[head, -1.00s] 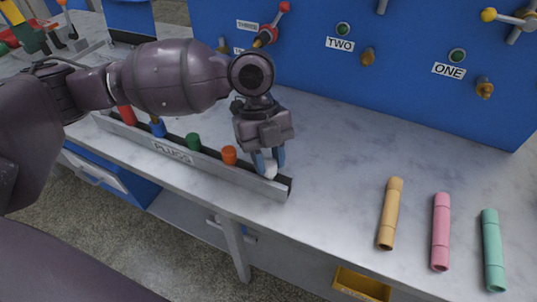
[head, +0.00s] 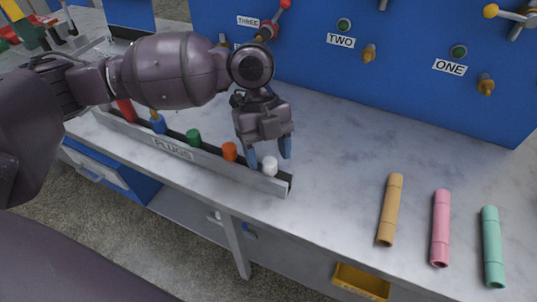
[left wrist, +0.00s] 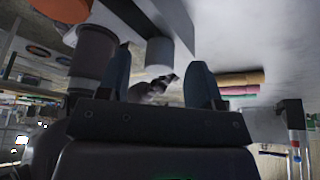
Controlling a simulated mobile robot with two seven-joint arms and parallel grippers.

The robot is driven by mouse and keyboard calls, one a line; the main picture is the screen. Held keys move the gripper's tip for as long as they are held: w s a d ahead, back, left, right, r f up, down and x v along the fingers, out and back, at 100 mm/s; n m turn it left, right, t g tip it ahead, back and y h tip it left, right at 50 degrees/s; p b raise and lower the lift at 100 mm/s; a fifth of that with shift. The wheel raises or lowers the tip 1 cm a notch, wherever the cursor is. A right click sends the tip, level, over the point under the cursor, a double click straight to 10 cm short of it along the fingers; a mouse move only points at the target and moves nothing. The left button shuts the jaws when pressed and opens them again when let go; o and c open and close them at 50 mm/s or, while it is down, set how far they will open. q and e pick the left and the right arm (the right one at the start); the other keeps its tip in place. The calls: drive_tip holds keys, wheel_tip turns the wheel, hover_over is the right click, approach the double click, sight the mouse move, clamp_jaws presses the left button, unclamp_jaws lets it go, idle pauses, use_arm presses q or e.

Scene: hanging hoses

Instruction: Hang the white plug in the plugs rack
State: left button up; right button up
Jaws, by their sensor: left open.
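The white plug (head: 270,167) sits at the right end of the grey plugs rack (head: 172,146), its rounded top showing above the rack's front wall. My left gripper (head: 268,154) is open just above and behind it. Its two blue fingers are spread, and the plug is no longer between closed tips. In the left wrist view, a pale cylinder that looks like the white plug (left wrist: 160,58) shows between the spread fingers. My right gripper is not in view.
An orange plug (head: 229,152), a green plug (head: 193,137) and a blue plug (head: 158,124) stand in the rack. Yellow (head: 390,210), pink (head: 441,228) and teal (head: 492,247) hoses lie at the right. A blue panel (head: 400,70) stands behind.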

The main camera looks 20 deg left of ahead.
use_arm(q)
drive_tip(key=p+v, duration=0.1)
drive_tip(key=v, duration=0.8)
drive_tip(key=shift+r, duration=0.4)
drive_tip(key=shift+w+a, duration=0.1)
